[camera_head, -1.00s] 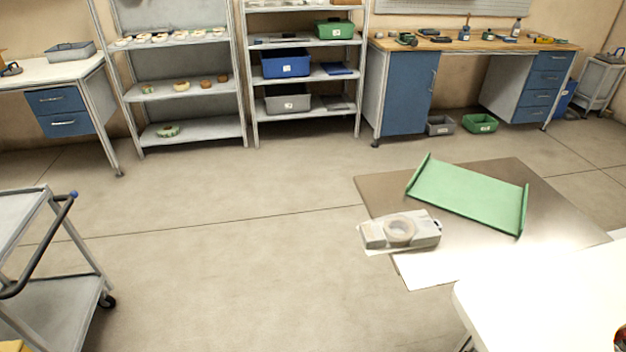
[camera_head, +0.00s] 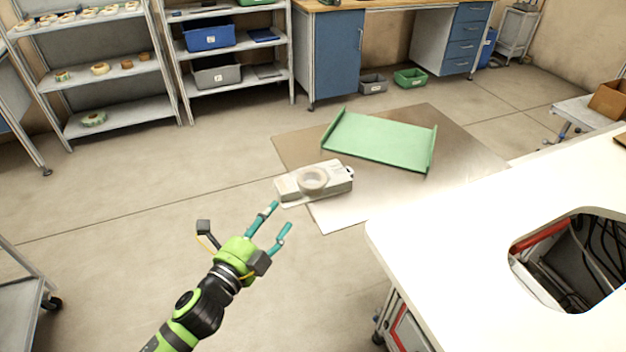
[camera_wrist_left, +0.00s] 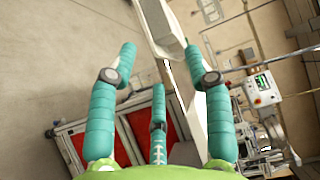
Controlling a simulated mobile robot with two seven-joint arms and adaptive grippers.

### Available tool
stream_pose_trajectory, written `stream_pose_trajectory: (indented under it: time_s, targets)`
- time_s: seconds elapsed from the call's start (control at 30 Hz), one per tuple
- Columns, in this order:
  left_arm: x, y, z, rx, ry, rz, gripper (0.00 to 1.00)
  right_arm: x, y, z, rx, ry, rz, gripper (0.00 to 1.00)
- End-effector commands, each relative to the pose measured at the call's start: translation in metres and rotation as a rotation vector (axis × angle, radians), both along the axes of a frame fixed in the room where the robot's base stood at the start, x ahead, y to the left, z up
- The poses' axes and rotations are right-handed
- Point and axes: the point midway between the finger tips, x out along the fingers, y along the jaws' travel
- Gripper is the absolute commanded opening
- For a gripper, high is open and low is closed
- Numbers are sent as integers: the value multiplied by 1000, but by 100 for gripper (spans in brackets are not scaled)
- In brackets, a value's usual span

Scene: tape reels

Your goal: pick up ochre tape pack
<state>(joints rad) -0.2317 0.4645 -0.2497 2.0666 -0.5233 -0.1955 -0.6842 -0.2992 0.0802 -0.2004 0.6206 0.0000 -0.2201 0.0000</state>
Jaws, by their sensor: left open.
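No thing in view can be surely told as the ochre tape pack. Several small tan and brown rolls (camera_head: 127,63) sit on the grey shelf at the upper left. My left gripper (camera_head: 276,222) has teal fingers spread apart with nothing between them. In the head picture it appears just below and left of the device, apart from it. Its open fingers also show in the left wrist view (camera_wrist_left: 165,65). My right gripper is not in view.
A green tray (camera_head: 380,140) lies on a brownish, shiny surface (camera_head: 460,150) behind the device. A white worktop (camera_head: 450,235) with a cut-out holding cables fills the right. Part of a grey trolley (camera_head: 20,300) stands at lower left. The floor between is clear.

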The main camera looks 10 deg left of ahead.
Motion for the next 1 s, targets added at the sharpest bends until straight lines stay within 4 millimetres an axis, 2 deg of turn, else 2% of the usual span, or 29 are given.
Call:
stream_pose_trajectory:
  time_s: [0.2,0.33,0.47,0.67,0.7,0.77,0.8,1.0]
  targets:
    - [29,-8,4,-4,-1,1,51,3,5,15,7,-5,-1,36]
    - [45,-13,1,-4,1,1,51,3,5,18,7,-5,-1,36]
    - [52,-15,0,-4,2,0,51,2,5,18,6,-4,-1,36]
    - [51,-15,-1,-3,3,0,51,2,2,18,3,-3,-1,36]
    - [51,-15,-1,-3,3,0,35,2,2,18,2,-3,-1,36]
    - [51,-15,-1,-5,2,0,11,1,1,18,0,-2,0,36]
    - [51,-15,-1,-5,2,0,5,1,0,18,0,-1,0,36]
    - [51,-15,0,-5,1,0,4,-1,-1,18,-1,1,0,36]
